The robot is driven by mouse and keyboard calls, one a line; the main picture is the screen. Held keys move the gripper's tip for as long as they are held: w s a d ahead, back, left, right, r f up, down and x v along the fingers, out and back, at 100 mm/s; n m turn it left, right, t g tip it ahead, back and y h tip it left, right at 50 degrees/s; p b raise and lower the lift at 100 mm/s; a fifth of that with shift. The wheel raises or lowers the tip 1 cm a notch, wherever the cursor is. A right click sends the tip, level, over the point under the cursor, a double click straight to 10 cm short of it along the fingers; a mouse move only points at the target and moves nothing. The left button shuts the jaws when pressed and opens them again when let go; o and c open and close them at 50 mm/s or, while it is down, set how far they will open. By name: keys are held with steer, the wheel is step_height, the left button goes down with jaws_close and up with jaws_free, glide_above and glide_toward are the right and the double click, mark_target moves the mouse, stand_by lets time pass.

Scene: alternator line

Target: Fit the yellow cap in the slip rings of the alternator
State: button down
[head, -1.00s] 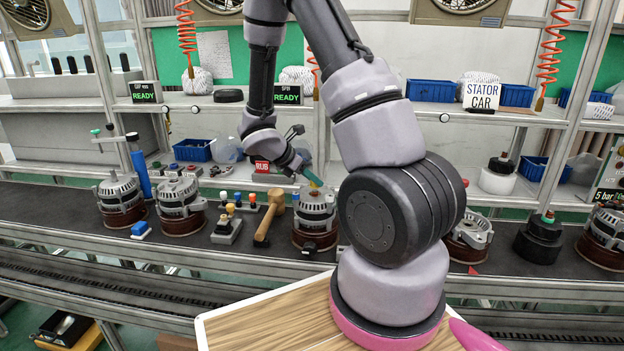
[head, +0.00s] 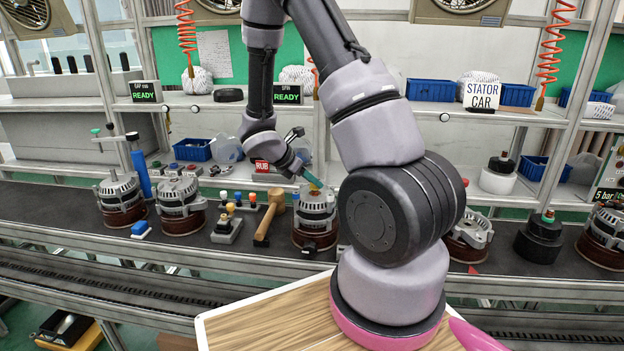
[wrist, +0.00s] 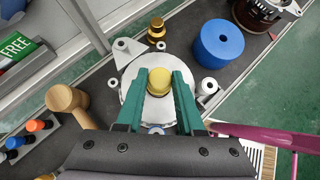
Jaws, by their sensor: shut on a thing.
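My gripper (wrist: 159,92) has teal fingers and is shut on the yellow cap (wrist: 159,80), with one finger on each side of it. In the wrist view the cap sits over the middle of the round grey alternator (wrist: 133,72). In the head view my gripper (head: 309,181) is just above the top of the alternator (head: 314,207). The cap's underside and the slip rings are hidden, so I cannot tell whether the cap is seated.
A wooden mallet (head: 268,219) and a rack of coloured caps (head: 227,229) stand left of the alternator. A blue cylinder (wrist: 219,44) and a small brass part (wrist: 156,29) are close by in the wrist view. Other alternators (head: 181,206) stand along the belt.

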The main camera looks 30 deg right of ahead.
steer(key=shift+f, duration=1.05)
steer(key=shift+c, duration=2.2)
jaws_free()
steer(key=v, duration=1)
steer(key=shift+a+r, duration=0.2)
steer(key=shift+a, duration=0.1)
steer(key=s+a+r+m+t+y, duration=0.2)
steer(key=s+r+m+y, duration=0.3)
steer(key=s+r+m, duration=0.4)
steer(key=s+a+r+m+t+y, duration=0.2)
steer(key=s+r+m+y, duration=0.3)
steer(key=s+r+m, duration=0.4)
step_height(320, 180, up, 8)
steer(key=m+t, duration=0.1)
steer(key=m, duration=0.5)
steer(key=shift+a+y, duration=0.4)
